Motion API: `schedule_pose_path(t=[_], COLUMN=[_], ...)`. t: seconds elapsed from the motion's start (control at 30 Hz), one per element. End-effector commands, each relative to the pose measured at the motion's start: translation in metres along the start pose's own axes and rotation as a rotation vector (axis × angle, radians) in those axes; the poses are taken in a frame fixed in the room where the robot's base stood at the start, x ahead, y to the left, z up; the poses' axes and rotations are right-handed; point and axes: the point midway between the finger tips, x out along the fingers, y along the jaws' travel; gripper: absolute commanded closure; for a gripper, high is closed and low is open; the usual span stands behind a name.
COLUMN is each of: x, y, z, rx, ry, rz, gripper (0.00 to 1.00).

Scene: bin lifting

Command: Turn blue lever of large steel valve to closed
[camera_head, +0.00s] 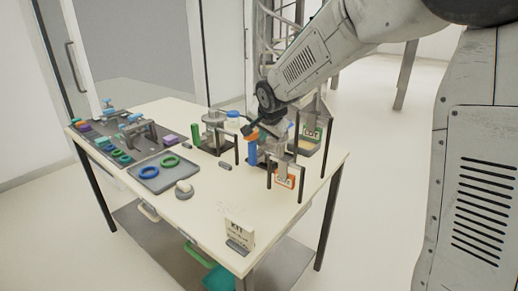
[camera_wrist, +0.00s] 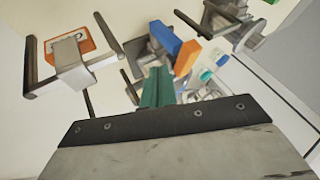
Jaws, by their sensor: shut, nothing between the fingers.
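A steel fitting (camera_head: 268,140) stands on the right part of the table in the head view, partly hidden by my arm. A blue upright piece (camera_head: 253,151) with orange at its top is beside it; I cannot tell whether it is the lever. The wrist view shows a blue piece (camera_wrist: 165,39) beside an orange one (camera_wrist: 187,57). My gripper (camera_head: 250,129) is shut and empty, close above the blue and orange pieces. Contact cannot be told. In the wrist view a green bar stands in front of its dark mount, seemingly the shut fingers (camera_wrist: 157,75).
Another steel fitting (camera_head: 213,124) stands left of my gripper, near a green cylinder (camera_head: 195,135). Posts and an orange sign (camera_head: 286,181) stand close on the right. A tray with rings (camera_head: 150,181) lies left. The table's front middle is mostly clear.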

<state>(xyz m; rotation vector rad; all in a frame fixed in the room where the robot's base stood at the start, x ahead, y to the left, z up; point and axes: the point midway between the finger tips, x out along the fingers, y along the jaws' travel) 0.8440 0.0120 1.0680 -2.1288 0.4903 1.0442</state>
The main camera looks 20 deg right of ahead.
Motion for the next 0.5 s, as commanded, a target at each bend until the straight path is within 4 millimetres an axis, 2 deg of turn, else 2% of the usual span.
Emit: schedule_pose_path(t=[0.23,0.5], x=[0.011,0.059], y=[0.001,0.002], z=[0.0,0.001], rx=[0.0,-0.001], ry=[-0.002,-0.003], rz=[0.003,0.004], gripper=[1.0,1.0])
